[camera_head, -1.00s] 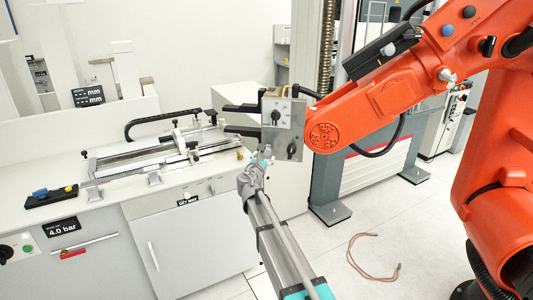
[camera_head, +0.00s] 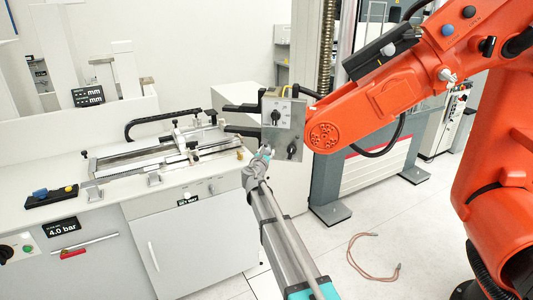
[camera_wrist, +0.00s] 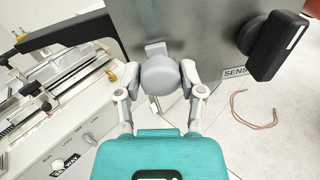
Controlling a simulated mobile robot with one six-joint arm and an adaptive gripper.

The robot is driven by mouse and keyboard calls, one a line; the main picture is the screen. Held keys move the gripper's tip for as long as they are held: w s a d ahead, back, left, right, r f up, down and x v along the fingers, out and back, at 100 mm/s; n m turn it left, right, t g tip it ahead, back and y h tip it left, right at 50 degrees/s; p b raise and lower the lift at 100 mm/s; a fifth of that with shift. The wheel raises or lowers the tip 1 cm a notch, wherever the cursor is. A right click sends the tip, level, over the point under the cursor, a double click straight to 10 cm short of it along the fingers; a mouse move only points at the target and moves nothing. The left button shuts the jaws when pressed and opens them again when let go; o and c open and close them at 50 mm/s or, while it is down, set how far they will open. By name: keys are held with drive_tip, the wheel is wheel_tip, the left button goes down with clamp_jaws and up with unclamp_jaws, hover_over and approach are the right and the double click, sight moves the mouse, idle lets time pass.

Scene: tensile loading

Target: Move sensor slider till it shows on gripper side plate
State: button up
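The grey metal side plate (camera_head: 297,116) stands upright in the head view with black knobs on its face. In the wrist view the plate (camera_wrist: 190,35) carries a large black knob (camera_wrist: 279,45) with a white line, beside a partly hidden label starting "SENS". A round grey slider knob (camera_wrist: 160,75) with a small tab behind it sits at the plate's lower left. My gripper (camera_wrist: 160,78) has its fingers apart, one on each side of the grey knob. A firm grip does not show. In the head view my gripper (camera_head: 263,157) is at the plate's lower edge.
Black bars reach left from the plate. A bench (camera_head: 110,194) with a metal slide fixture (camera_head: 160,155) stands to the left. A grey machine frame (camera_head: 340,185) stands behind on the right. A reddish hose (camera_head: 374,262) lies on the floor.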

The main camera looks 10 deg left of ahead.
clamp_jaws()
drive_tip(key=shift+r+p, duration=0.35)
drive_tip(key=shift+r, duration=0.05)
drive_tip(key=o, duration=0.6)
unclamp_jaws()
drive_tip(key=shift+s+a, duration=0.35)
drive_tip(key=shift+s, duration=1.6)
drive_tip(key=shift+s+a, duration=0.35)
drive_tip(key=shift+s, duration=1.65)
drive_tip(key=shift+s+a, duration=0.35)
drive_tip(key=shift+s, duration=1.6)
